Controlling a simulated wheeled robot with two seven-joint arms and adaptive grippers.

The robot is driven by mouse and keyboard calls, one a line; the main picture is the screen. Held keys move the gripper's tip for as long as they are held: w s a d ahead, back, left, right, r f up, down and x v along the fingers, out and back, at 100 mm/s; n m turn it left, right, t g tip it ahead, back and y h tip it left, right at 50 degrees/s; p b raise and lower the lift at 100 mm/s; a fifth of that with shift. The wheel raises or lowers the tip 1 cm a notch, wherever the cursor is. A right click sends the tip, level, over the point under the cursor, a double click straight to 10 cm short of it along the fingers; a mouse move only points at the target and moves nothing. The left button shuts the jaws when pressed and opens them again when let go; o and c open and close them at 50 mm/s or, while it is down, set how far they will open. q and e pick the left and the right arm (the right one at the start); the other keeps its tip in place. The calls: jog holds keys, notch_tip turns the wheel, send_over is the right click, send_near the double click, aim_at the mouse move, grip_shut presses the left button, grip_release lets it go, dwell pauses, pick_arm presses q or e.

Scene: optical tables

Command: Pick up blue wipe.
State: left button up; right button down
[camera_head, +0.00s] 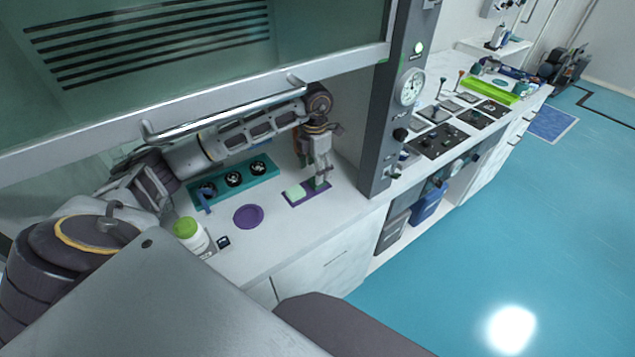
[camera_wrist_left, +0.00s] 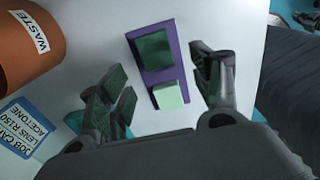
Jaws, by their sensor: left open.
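A small purple tray (camera_head: 309,196) lies on the white worktop below my left gripper (camera_head: 319,166). In the left wrist view the tray (camera_wrist_left: 152,70) bears a dark green-teal square (camera_wrist_left: 155,49) and a pale mint block (camera_wrist_left: 168,96). The mint block (camera_head: 295,192) also shows in the head view. No piece on the tray looks plainly blue, so I cannot tell which is the wipe. My left gripper (camera_wrist_left: 160,88) is open, pointing down over the tray, with a finger to either side of it and nothing between them. My right gripper is not in view.
A teal rack (camera_head: 233,180) with black round parts stands behind a purple dish (camera_head: 248,216). A green-capped bottle (camera_head: 190,236) is at left. An orange waste bin (camera_wrist_left: 28,45) and blue job card (camera_wrist_left: 25,127) lie left in the wrist view. A raised sash bar (camera_head: 225,108) crosses above my arm.

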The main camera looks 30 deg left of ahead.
pick_arm(q)
jog(key=shift+f, duration=0.1)
jog(key=shift+w+a+f+p, duration=0.1)
jog(key=shift+f+p, duration=0.25)
jog(key=shift+f, duration=2.15)
jog(key=c, duration=0.8)
